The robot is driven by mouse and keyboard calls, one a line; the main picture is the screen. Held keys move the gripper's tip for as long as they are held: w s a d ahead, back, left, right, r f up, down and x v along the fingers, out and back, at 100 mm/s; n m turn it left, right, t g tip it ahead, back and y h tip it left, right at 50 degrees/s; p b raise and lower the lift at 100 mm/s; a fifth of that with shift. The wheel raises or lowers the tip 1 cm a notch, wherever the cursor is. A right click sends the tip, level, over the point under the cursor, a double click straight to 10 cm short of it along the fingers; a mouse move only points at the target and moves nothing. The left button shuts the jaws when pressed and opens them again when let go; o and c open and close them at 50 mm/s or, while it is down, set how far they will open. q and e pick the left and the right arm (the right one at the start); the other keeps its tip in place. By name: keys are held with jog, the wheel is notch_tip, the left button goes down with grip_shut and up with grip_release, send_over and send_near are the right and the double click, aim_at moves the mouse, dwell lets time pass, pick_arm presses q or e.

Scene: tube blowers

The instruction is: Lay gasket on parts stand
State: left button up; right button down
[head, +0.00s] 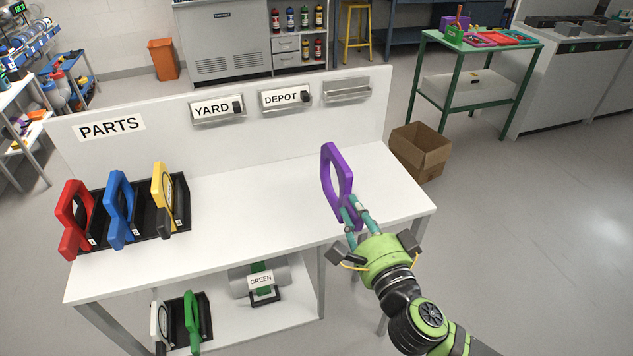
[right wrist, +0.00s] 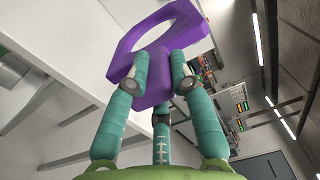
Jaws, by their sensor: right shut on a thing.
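A purple gasket (head: 328,178), a ring with a short handle, is held upright above the right part of the white parts stand (head: 260,205). My right gripper (head: 352,212) is shut on its handle. The right wrist view shows the gripper's teal fingers (right wrist: 162,85) closed around the purple handle (right wrist: 155,92), with the ring (right wrist: 165,25) beyond them. The gasket appears apart from the stand top, though the gap is hard to judge. My left gripper is not in view.
A black rack (head: 150,222) at the stand's left holds red (head: 72,215), blue (head: 120,205) and yellow (head: 160,190) gaskets. A backboard (head: 185,150) labelled PARTS, YARD and DEPOT rises behind. The lower shelf (head: 285,312) holds white and green gaskets. A cardboard box (head: 420,152) stands right. The stand's middle top is clear.

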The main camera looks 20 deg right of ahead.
aim_at(348, 195)
jog(key=w, duration=0.6)
jog(key=shift+w+r, duration=0.1)
jog(key=shift+r, duration=0.3)
jog(key=w+f+b, duration=0.1)
jog(key=w+f, duration=0.1)
jog(key=w+a+f+b, duration=0.1)
jog(key=w+f, duration=0.2)
jog(key=w+a+f+b, duration=0.1)
jog(key=w+f, duration=0.1)
jog(key=shift+w+a+f, duration=0.15)
jog(key=shift+a+f, duration=0.05)
jog(key=shift+f, duration=0.2)
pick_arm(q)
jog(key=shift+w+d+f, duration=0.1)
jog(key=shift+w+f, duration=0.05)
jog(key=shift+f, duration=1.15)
pick_arm(e)
jog(key=shift+f, duration=0.4)
jog(key=shift+f, duration=0.2)
jog(key=c, duration=1.1)
grip_release()
